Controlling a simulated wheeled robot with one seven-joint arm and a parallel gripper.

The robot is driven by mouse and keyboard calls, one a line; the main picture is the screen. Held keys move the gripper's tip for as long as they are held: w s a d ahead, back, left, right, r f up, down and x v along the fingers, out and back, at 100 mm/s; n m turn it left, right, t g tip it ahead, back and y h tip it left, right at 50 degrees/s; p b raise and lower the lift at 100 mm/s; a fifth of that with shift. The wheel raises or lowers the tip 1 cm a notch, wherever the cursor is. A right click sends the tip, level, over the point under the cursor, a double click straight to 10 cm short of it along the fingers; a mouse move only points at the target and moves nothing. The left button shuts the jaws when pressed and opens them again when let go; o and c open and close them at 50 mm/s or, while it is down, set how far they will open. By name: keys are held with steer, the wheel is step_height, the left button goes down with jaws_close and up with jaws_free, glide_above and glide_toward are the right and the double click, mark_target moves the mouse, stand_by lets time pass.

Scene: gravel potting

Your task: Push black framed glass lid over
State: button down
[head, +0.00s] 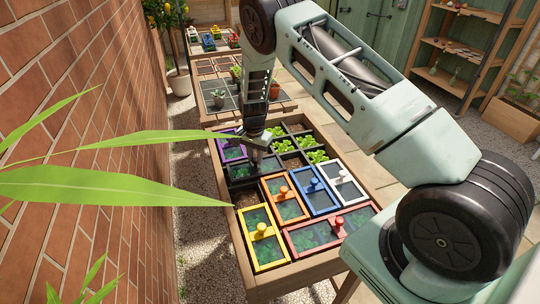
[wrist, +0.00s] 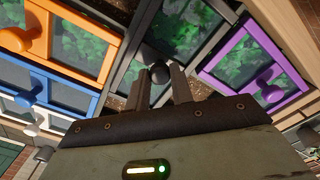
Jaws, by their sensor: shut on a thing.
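The black framed glass lid (head: 240,172) lies among the planter compartments, just below the purple lid in the head view. Green leaves show through its glass. In the wrist view the black frame and glass (wrist: 195,32) run diagonally across the middle, with a dark round knob (wrist: 160,71). My gripper (head: 258,160) points down over this lid in the head view. In the wrist view my gripper's fingertips (wrist: 160,78) stand on either side of the knob and are shut on it. The far contact side of the knob is hidden.
A purple framed lid (head: 231,151) and an orange framed lid (head: 285,196) flank the black one. Blue (head: 318,188), white (head: 343,180), red (head: 330,230) and yellow (head: 262,238) lids cover other compartments. Open soil (head: 245,198) shows beside the orange lid. A brick wall (head: 110,180) stands left.

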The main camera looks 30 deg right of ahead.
mark_target(252, 167)
steer(key=shift+w+a, duration=0.15)
steer(key=shift+a, duration=0.5)
steer(key=c, duration=1.2)
jaws_free()
steer(key=shift+a, duration=0.1)
steer(key=shift+r, duration=0.1)
steer(key=shift+r, duration=0.3)
step_height(252, 167, up, 17)
steer(key=b, duration=0.3)
steer(key=shift+f+b, duration=0.15)
steer(key=shift+b, duration=0.15)
